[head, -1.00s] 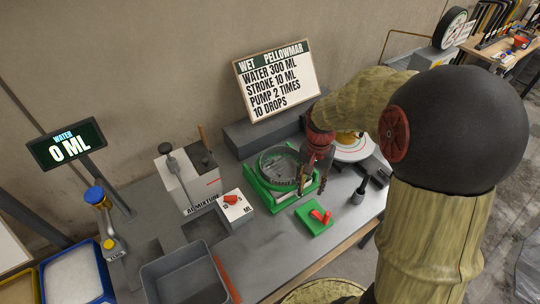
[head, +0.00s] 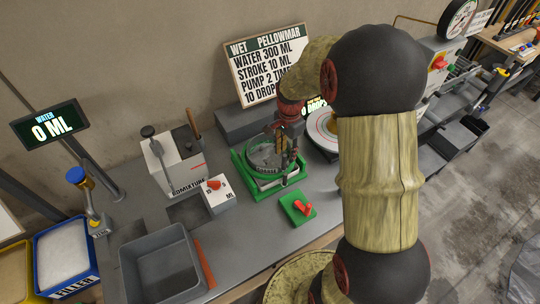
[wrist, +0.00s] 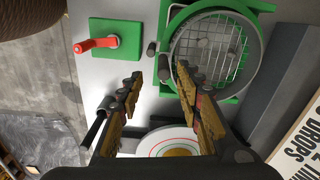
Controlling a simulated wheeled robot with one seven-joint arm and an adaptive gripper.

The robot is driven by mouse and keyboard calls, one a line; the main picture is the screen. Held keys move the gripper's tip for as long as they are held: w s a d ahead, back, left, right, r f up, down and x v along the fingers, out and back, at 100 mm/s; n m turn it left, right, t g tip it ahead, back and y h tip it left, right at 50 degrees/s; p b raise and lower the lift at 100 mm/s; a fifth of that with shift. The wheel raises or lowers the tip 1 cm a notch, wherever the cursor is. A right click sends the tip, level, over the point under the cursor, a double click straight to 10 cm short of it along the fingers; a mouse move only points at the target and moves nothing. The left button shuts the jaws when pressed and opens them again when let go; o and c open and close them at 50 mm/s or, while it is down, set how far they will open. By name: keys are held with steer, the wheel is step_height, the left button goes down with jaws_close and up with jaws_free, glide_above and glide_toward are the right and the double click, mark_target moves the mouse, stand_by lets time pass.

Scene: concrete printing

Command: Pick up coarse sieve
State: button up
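The coarse sieve is a round grey pan with a wire mesh, sitting in a green frame on the bench. It shows in the head view (head: 264,157) and in the wrist view (wrist: 232,62). My gripper (head: 288,158) is at the right side of the sieve in the head view, partly covering its rim. In the wrist view my gripper (wrist: 160,77) is open, with nothing between its fingers. Its right finger overlaps the sieve's near rim there; I cannot tell whether they touch. A small dark stub (wrist: 163,68) lies between the fingertips and the sieve.
A green plate with a red lever (head: 299,207) stands in front of the sieve. The admixture box (head: 172,165), a grey bin (head: 160,263) and the recipe sign (head: 262,68) are nearby.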

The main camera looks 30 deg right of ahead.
mark_target(282, 168)
steer(key=f, duration=0.6)
steer(key=shift+w+a+f, duration=0.25)
steer(key=shift+a+f, duration=0.1)
steer(key=shift+a, duration=0.05)
steer(key=shift+c, duration=0.6)
steer(key=c, duration=0.7)
steer(key=shift+r, duration=0.1)
jaws_close()
